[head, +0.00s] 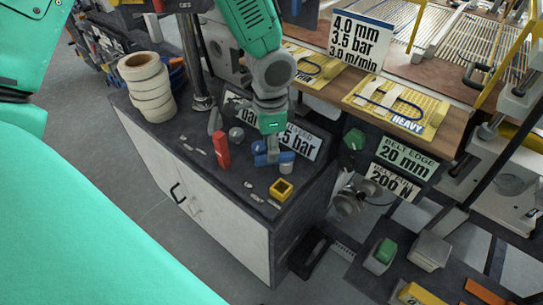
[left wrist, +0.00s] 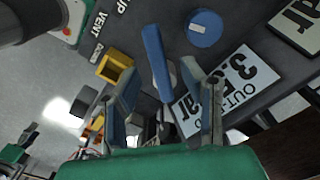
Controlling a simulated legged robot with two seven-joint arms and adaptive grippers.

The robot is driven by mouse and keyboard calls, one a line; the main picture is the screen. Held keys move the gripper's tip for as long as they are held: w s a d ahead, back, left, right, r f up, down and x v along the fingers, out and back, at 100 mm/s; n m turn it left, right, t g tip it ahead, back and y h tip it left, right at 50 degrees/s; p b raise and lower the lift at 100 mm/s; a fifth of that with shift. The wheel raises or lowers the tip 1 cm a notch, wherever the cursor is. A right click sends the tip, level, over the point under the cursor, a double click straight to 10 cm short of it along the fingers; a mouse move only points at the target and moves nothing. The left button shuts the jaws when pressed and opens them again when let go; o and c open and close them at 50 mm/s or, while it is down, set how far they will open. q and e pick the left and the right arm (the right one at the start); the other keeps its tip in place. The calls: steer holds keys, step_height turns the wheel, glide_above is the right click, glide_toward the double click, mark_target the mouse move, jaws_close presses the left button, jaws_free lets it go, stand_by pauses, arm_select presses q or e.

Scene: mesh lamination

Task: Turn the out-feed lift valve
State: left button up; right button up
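My left gripper (head: 269,153) points down over the right part of the dark cabinet top. In the left wrist view its two fingers (left wrist: 158,82) stand apart with a blue lever (left wrist: 153,50) between them. Gaps seem to show on both sides of the lever, and I cannot tell whether either finger touches it. A round blue knob (left wrist: 205,28) with a white mark lies beside the lever. A sign reading "OUT-" and "3.5 bar" (left wrist: 228,88) stands near; it also shows in the head view (head: 300,142). The lever's base is partly hidden. My right gripper is not in view.
A red lever (head: 221,151) stands upright left of the gripper. A yellow square piece (head: 281,189) sits near the cabinet's front right corner. A stack of white rolls (head: 147,88) stands at the back left. A wooden bench (head: 440,145) with yellow boards lies right.

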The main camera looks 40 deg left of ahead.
arm_select(q)
steer(key=shift+s+a+f, duration=0.1)
steer(key=shift+f, duration=1.7)
jaws_close()
